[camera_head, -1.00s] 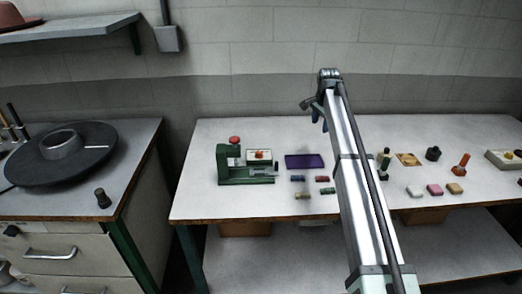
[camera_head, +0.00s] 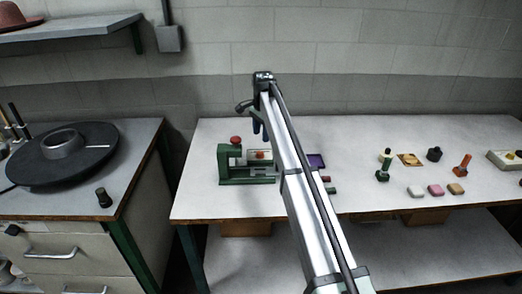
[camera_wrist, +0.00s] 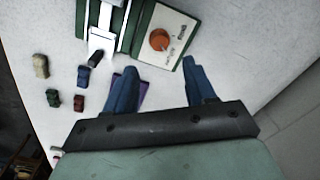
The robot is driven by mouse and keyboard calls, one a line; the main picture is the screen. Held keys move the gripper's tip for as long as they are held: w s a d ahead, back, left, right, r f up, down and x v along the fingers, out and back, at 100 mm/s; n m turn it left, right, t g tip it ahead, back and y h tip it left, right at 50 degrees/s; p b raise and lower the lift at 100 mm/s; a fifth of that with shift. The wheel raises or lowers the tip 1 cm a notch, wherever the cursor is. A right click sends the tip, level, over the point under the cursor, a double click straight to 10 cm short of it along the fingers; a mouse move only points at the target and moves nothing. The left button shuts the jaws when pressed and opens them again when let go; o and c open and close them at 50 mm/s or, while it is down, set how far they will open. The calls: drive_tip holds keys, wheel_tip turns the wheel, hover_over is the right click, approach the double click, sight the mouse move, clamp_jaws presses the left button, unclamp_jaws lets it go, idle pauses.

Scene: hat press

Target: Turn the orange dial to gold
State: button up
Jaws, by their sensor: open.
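The orange dial (camera_wrist: 160,39) sits on a pale panel (camera_wrist: 176,28) with small dark lettering, too small to read, beside the green press. In the head view the dial (camera_head: 261,155) shows small on the panel of the green press (camera_head: 228,168). My gripper (camera_wrist: 160,72) is open, with its two blue fingers apart and nothing between them at the tips. In the wrist view the dial lies just beyond the fingertips, roughly in line with the gap. In the head view my gripper (camera_head: 258,130) hangs near the press, and its fingers are partly hidden.
A purple pad (camera_head: 316,160) and several small coloured pieces (camera_wrist: 53,97) lie beside the press, partly behind my arm in the head view. A green stamp (camera_head: 383,168) and an orange stamp (camera_head: 463,165) stand farther right. The table's front left is bare.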

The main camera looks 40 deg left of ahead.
sight(260, 151)
drive_tip(key=f, duration=0.8)
drive_tip(key=shift+w+a+f, duration=0.1)
drive_tip(key=shift+a+f, duration=0.1)
drive_tip(key=shift+f, duration=0.1)
drive_tip(key=shift+c, duration=0.2)
clamp_jaws()
drive_tip(key=shift+n, duration=0.4)
drive_tip(key=n, duration=0.6)
drive_tip(key=shift+a, duration=0.15)
drive_tip(key=n, duration=0.7)
drive_tip(key=shift+a, duration=0.1)
idle(0.4)
